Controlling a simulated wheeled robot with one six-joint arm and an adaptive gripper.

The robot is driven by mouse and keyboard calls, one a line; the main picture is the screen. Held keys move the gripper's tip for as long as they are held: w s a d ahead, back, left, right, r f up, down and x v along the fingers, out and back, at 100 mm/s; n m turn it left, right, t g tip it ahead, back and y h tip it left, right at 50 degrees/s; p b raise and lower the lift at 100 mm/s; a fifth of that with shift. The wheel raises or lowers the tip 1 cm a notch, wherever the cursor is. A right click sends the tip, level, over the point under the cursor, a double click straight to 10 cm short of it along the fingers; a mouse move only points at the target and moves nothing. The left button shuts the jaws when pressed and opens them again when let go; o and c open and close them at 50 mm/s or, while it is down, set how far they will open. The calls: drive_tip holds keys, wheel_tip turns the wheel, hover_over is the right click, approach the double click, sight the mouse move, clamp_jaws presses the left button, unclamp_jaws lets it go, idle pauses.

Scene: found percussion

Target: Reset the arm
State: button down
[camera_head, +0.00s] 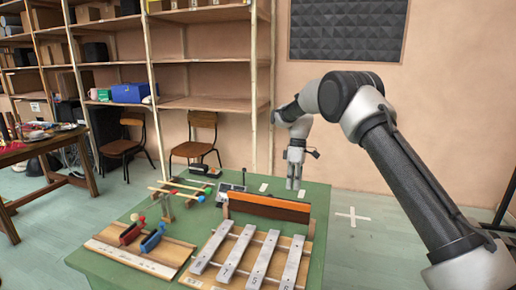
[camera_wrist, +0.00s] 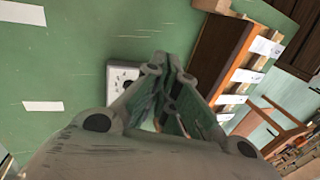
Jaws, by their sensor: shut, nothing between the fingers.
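My gripper (camera_head: 294,184) hangs pointing down at the far right part of the green table (camera_head: 215,215), behind the orange-brown wooden board. In the wrist view my gripper (camera_wrist: 168,65) is shut, its fingertips together with nothing between them. My arm rises from the right, bends at a high elbow and comes down to the wrist. How high the fingertips are above the table is hard to tell.
The table holds a metal-bar xylophone (camera_head: 250,258), an upright orange-brown board (camera_head: 268,207), a wooden board with red and blue clappers (camera_head: 140,248), and several mallets (camera_head: 180,187). A small grey box (camera_wrist: 122,78) lies near my fingertips. Shelves (camera_head: 205,55) and chairs (camera_head: 195,140) stand behind.

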drive_tip(key=s+d+r+m+t, duration=0.1)
drive_tip(key=s+d+r+m, duration=0.5)
drive_tip(key=s+d+r, duration=0.15)
drive_tip(key=s+d+r+m+t, duration=0.2)
drive_tip(key=s+d+r, duration=0.2)
drive_tip(key=s, duration=0.8)
drive_tip(key=s+d+r+m+t, duration=0.2)
drive_tip(key=s+d, duration=0.4)
drive_tip(key=s, duration=0.6)
drive_tip(key=s+d+r+m+t+h, duration=0.1)
drive_tip(key=s+d+r, duration=0.4)
drive_tip(key=s, duration=0.7)
drive_tip(key=shift+d+r+m+t, duration=0.2)
drive_tip(key=shift+r+m+t, duration=0.6)
drive_tip(key=shift+r+m, duration=0.45)
